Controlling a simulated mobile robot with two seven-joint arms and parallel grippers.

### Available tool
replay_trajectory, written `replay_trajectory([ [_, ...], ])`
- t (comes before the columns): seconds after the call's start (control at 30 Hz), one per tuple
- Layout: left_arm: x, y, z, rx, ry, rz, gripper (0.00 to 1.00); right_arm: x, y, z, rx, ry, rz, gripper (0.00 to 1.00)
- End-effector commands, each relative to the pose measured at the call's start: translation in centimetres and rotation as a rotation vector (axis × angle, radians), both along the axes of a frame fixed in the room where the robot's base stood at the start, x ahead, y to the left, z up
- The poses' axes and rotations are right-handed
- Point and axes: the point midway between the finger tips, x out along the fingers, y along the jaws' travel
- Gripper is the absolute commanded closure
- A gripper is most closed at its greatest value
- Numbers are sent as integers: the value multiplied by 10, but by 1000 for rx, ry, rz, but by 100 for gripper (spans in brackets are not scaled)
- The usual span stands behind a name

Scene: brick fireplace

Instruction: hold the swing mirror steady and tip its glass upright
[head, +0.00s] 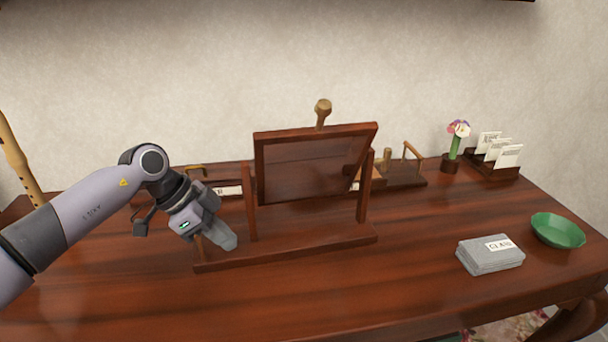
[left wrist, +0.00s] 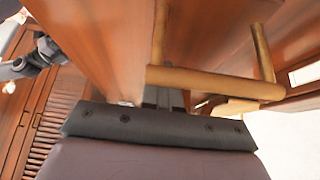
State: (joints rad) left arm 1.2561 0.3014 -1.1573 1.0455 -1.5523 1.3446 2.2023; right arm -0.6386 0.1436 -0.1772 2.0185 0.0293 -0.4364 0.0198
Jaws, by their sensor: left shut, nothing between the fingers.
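The swing mirror stands on the wooden table in the head view. Its dark glass in a red-brown frame (head: 314,164) is tilted between two posts. The posts rise from a flat wooden base (head: 290,248). My left gripper (head: 229,242) is at the left end of the base, beside the left post (head: 249,205), with its fingers shut and nothing between them. I cannot tell whether it touches the base. The left wrist view shows brass-coloured bars (left wrist: 215,82) close in front of the gripper. My right gripper is not in view.
A grey stack (head: 490,254) with a label and a green bowl (head: 557,231) are at the right. A flower holder (head: 449,163) and a card rack (head: 492,167) stand at the back right. Wooden stands with brass bars (head: 408,177) are behind the mirror. The table's front is clear.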

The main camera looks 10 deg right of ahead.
Motion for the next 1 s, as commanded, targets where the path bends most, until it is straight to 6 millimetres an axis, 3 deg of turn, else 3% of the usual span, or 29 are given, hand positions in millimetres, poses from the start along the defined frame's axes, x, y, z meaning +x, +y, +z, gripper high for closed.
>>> replay_trajectory([
  [1.0,0,0,-14,0,0,0,100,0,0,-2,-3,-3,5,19],
])
